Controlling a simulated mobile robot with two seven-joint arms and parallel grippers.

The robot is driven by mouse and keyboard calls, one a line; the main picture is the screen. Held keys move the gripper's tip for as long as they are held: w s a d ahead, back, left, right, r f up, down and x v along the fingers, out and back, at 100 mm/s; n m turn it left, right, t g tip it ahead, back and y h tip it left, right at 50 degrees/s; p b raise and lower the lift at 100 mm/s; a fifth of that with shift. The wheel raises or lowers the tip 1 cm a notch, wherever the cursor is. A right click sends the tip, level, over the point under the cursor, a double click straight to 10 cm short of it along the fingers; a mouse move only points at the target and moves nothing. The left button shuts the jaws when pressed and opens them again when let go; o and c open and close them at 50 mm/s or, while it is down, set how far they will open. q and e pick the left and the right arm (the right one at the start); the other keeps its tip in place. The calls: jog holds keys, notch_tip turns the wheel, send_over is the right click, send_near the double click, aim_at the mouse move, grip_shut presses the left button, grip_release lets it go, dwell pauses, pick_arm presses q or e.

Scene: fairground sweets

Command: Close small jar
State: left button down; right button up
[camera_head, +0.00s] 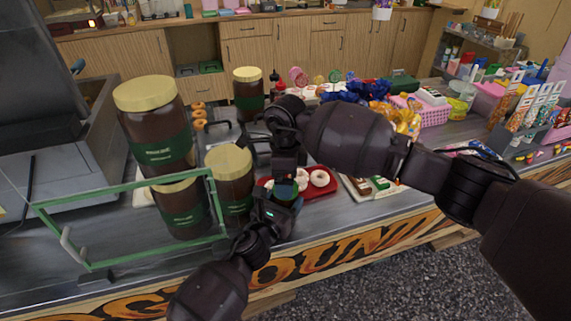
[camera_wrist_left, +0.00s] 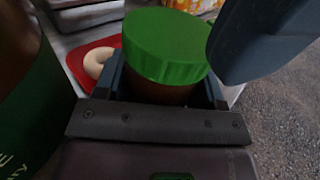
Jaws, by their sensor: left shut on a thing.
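The small jar (camera_wrist_left: 160,92) is brown with a ribbed green lid (camera_wrist_left: 165,45) on top. My left gripper (camera_head: 276,205) is shut around the jar's body, with one finger on each side in the left wrist view (camera_wrist_left: 165,95). The lid sits over the jar's mouth; whether it is fully tight I cannot tell. In the head view the jar (camera_head: 286,193) is mostly hidden between my grippers. My right gripper (camera_head: 288,172) points down just above the jar. A dark finger-like part beside the lid in the left wrist view appears to be its finger; its opening is unclear.
Large brown jars with cream lids (camera_head: 228,160) stand left of my left gripper, behind a green frame (camera_head: 130,187). A red tray (camera_head: 325,190) with white doughnuts lies just behind the small jar. A sweets tray (camera_head: 372,188) is to the right.

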jog(key=shift+f, duration=1.05)
jog(key=shift+c, duration=0.2)
jog(key=c, duration=0.9)
jog(key=o, duration=1)
jog(key=shift+r, duration=0.1)
jog(key=shift+r, duration=2.2)
jog(key=shift+c, duration=0.3)
